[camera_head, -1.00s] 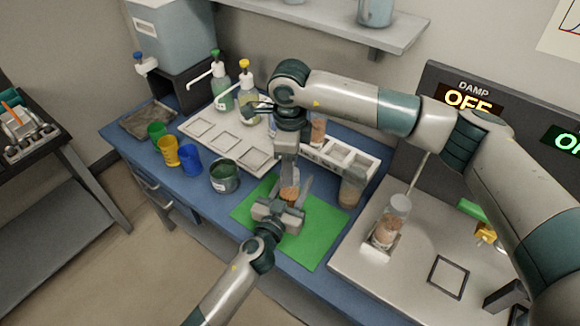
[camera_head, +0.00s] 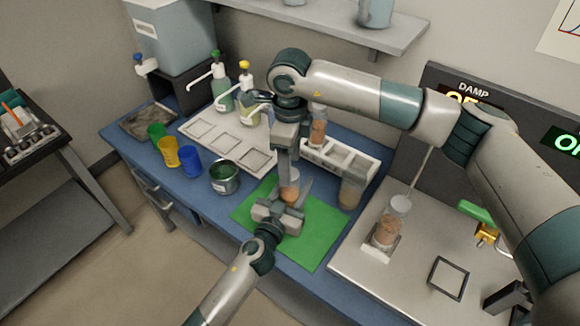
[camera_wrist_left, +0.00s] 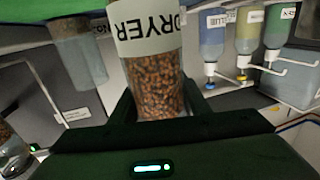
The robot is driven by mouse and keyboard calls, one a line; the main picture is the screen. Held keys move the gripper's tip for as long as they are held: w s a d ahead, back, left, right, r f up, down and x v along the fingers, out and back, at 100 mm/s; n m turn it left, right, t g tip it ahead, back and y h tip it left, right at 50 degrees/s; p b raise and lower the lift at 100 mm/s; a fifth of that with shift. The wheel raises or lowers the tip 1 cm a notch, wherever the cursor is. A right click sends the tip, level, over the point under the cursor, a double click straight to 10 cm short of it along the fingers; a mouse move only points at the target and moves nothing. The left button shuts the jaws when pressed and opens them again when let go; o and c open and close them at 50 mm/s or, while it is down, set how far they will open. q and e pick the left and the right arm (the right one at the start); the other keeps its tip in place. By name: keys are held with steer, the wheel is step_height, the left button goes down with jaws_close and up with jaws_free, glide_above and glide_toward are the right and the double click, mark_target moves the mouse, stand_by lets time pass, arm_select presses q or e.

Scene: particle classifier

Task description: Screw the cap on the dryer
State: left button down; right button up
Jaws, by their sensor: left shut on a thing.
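The dryer, a clear jar of brown beads (camera_head: 289,191), is held above the green mat (camera_head: 318,232) in the head view. Its white "DRYER" label and beads fill the middle of the left wrist view (camera_wrist_left: 155,85). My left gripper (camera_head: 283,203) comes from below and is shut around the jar. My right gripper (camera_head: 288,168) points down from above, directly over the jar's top. Its fingertips are close to the jar, and I cannot tell whether they are shut. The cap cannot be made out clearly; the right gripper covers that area.
A white rack (camera_head: 352,152) and another jar (camera_head: 353,188) stand right of the grippers. A capped bead jar (camera_head: 387,229) stands on the pale platform (camera_head: 418,284).

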step_height(320, 180, up, 10)
steer(key=shift+f, duration=0.15)
stand_by(0.3)
arm_select(q)
steer(key=c, duration=0.9)
jaws_free()
arm_select(e)
step_height(320, 180, down, 4)
steer(key=b, duration=0.4)
arm_select(q)
steer(key=shift+v, duration=8.7)
arm_select(e)
steer(key=shift+f, duration=0.1)
